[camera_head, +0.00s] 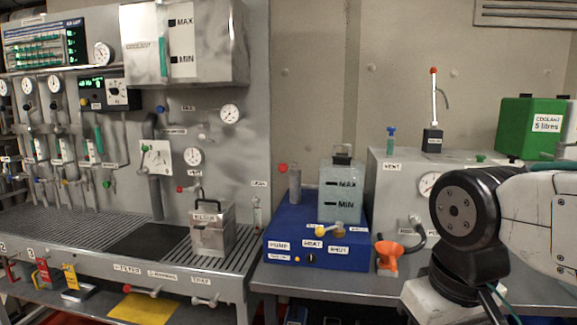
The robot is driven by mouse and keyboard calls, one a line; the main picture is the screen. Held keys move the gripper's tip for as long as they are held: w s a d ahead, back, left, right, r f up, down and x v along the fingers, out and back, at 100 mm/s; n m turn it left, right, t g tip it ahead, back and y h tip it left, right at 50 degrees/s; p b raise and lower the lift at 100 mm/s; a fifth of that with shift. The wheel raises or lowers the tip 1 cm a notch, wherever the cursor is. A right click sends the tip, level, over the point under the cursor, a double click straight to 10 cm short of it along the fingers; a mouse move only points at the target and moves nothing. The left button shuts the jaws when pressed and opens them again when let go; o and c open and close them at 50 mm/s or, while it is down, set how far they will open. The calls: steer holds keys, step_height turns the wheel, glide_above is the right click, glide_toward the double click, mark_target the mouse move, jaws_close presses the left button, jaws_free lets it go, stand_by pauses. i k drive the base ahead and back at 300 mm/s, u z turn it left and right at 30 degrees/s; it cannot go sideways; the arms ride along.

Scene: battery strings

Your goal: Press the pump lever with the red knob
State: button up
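A blue unit (310,237) stands on the bench in the middle, with a label reading PUMP on its front. A grey cylinder (295,187) stands on its left part, with a red knob (282,168) at its upper left. A second red knob (433,70) tops an upright metal rod on a black block (432,140), on the grey cabinet to the right. The label on that block is too small to read. My gripper is not in view; only part of my arm shows at the lower right, in front of the cabinet.
A translucent tank (341,195) marked MAX and MIN sits on the blue unit. A metal filter box (212,232) stands on the grating to the left. A green coolant container (530,125) is at the right.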

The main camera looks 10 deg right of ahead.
mark_target(282, 167)
steer(key=u, duration=0.75)
steer(key=i, duration=1.4)
steer(key=z, duration=0.8)
